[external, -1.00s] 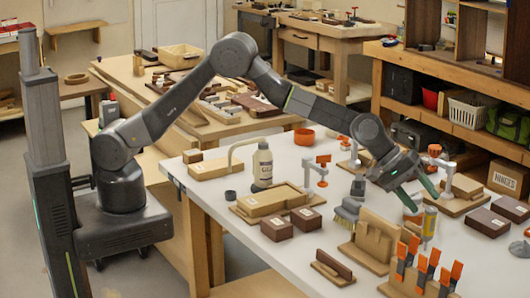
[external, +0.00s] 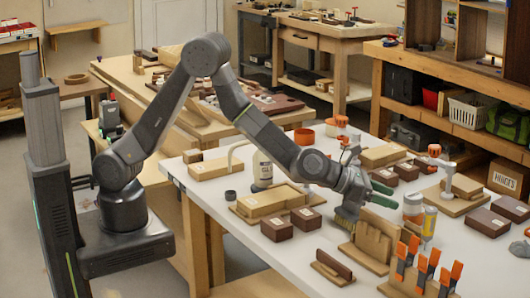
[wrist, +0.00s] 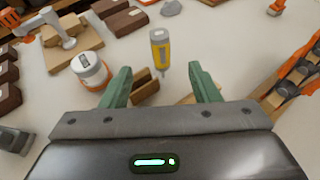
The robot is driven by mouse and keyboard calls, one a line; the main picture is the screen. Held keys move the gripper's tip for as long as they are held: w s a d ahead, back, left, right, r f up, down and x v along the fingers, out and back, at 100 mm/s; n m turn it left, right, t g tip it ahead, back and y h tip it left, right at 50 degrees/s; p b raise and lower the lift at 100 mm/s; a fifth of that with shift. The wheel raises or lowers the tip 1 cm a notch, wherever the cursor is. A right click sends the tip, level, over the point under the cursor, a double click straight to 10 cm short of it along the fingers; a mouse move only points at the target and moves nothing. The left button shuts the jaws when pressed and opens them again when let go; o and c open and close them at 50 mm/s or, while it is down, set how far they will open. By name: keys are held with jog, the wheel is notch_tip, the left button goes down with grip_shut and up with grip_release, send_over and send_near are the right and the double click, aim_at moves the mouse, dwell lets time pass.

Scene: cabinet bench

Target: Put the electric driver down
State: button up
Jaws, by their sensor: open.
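A slim yellow tool with a grey top, which looks like the electric driver (external: 430,223), stands on the white bench right of my gripper (external: 394,197). In the wrist view the driver (wrist: 160,46) is upright beyond the fingertips, its narrow end down. My gripper (wrist: 160,68) is open, its green fingers spread wide and apart from the driver. Nothing is held between them.
A white jar with an orange band (external: 413,209) stands close beside the driver. A slotted wooden block (external: 374,240) and orange-handled clamps (external: 426,268) are in front. Brown boxes (external: 489,222) sit to the right. A bottle (external: 263,166) stands further left.

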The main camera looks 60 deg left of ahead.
aim_at(431, 213)
jog(key=p+x, duration=0.4)
jog(key=x, duration=0.9)
jog(key=shift+w+d+f, duration=0.1)
jog(key=shift+w+f, duration=0.1)
jog(key=shift+w, duration=0.05)
grip_shut()
notch_tip(431, 213, up, 10)
jog(key=shift+r+p, duration=0.1)
jog(key=shift+p, duration=0.6)
jog(key=shift+s+r, duration=0.15)
jog(key=s+a+r, duration=0.4)
jog(key=s+a, duration=0.6)
jog(key=s, duration=0.2)
jog(key=s+a+r+m+g+h, duration=0.1)
jog(key=s+a+r, duration=0.4)
jog(key=s+a, duration=0.5)
jog(key=shift+s+a, duration=0.25)
jog(key=shift+s, duration=0.75)
